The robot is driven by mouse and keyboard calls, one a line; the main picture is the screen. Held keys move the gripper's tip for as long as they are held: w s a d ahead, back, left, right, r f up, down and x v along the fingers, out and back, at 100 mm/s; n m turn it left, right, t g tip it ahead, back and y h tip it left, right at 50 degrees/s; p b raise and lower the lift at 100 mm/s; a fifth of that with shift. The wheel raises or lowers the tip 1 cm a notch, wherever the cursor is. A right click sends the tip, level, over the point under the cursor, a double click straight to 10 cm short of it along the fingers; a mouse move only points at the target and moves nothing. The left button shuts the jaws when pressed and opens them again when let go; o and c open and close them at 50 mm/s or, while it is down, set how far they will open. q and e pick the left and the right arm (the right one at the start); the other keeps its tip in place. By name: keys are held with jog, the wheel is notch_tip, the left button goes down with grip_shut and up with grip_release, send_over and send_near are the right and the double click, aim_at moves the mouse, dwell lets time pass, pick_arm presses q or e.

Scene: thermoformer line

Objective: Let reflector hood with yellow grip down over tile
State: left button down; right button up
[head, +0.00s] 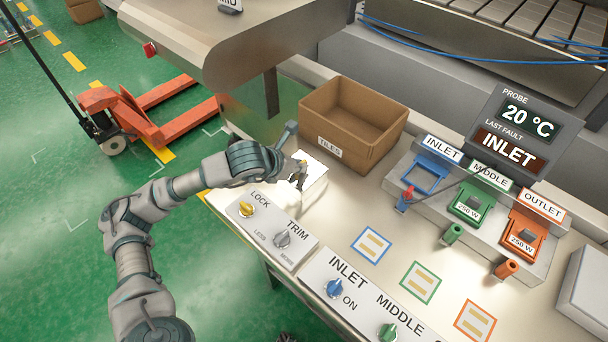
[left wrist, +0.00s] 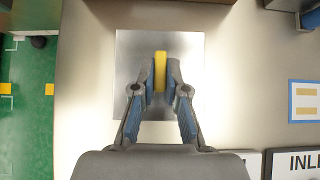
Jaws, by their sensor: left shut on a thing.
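The reflector hood (head: 316,168) is a shiny, pale box at the left of the bench top, beside the cardboard box. In the left wrist view its square metal top (left wrist: 186,103) fills the middle, with the yellow grip (left wrist: 160,71) upright on it. My left gripper (head: 301,172) is shut on this grip; in the left wrist view its fingertips (left wrist: 160,78) press it from both sides. I cannot tell whether the hood's lower edge touches the bench. No tile shows under the hood; that space is hidden. My right gripper is out of view.
A cardboard box labelled TILES (head: 363,143) stands just behind the hood. A LOCK and TRIM panel (head: 262,221) lies in front. To the right are an empty blue INLET holder (head: 430,174), filled green MIDDLE (head: 470,203) and orange OUTLET holders (head: 526,232).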

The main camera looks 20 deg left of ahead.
pick_arm(q)
jog(key=shift+r+p, duration=1.6)
jog(key=shift+r, duration=1.2)
